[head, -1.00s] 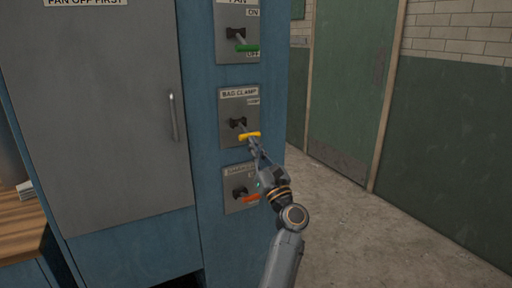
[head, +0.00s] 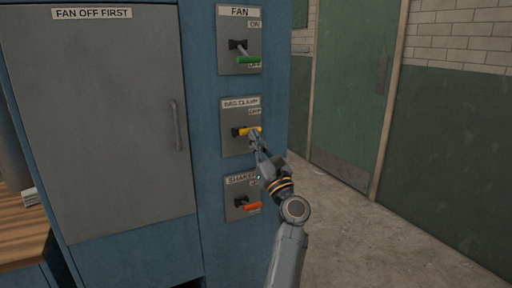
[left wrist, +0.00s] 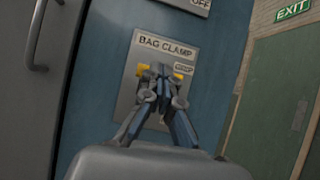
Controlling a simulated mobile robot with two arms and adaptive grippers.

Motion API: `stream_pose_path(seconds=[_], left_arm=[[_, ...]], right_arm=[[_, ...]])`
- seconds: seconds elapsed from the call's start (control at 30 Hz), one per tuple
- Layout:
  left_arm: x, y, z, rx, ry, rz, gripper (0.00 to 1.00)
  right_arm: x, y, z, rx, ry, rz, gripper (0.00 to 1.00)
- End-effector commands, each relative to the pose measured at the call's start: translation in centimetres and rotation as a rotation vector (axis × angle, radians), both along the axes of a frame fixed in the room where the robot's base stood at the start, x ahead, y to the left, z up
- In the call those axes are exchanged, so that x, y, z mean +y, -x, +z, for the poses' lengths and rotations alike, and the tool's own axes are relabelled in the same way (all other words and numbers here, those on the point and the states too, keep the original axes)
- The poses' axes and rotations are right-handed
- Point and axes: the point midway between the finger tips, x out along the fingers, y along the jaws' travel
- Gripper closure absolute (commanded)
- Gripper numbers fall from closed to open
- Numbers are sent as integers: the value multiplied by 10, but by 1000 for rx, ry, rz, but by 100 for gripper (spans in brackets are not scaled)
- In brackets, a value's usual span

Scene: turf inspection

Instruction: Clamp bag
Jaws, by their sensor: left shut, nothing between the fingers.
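The bag clamp switch is a grey plate (head: 229,145) with a yellow-handled lever (head: 245,131), on the blue cabinet's narrow face. The lever sticks out about level from its pivot. My left gripper (head: 253,138) is at the yellow handle, its fingers shut with nothing gripped between them. In the left wrist view the fingertips (left wrist: 160,72) cover the middle of the handle, and yellow ends (left wrist: 143,70) show on both sides. Contact with the handle looks likely, but the fingers hide the exact spot. My right gripper is in neither view.
A fan switch with a green handle (head: 248,60) is above, its handle down by OFF. A shaker switch with an orange handle (head: 253,206) is below, close to my arm. A grey cabinet door (head: 95,130) is at left. Open floor (head: 340,230) lies to the right.

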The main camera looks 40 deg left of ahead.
Motion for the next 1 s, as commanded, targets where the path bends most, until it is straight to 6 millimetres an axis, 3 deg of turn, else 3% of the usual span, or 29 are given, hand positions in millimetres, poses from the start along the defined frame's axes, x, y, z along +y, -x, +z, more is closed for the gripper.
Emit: stream_pose_path(seconds=[0.37,1.0], left_arm=[[3,-2,16,1,1,-1,100],[3,-2,18,1,1,-1,100]], right_arm=[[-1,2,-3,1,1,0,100],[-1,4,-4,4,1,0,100]])
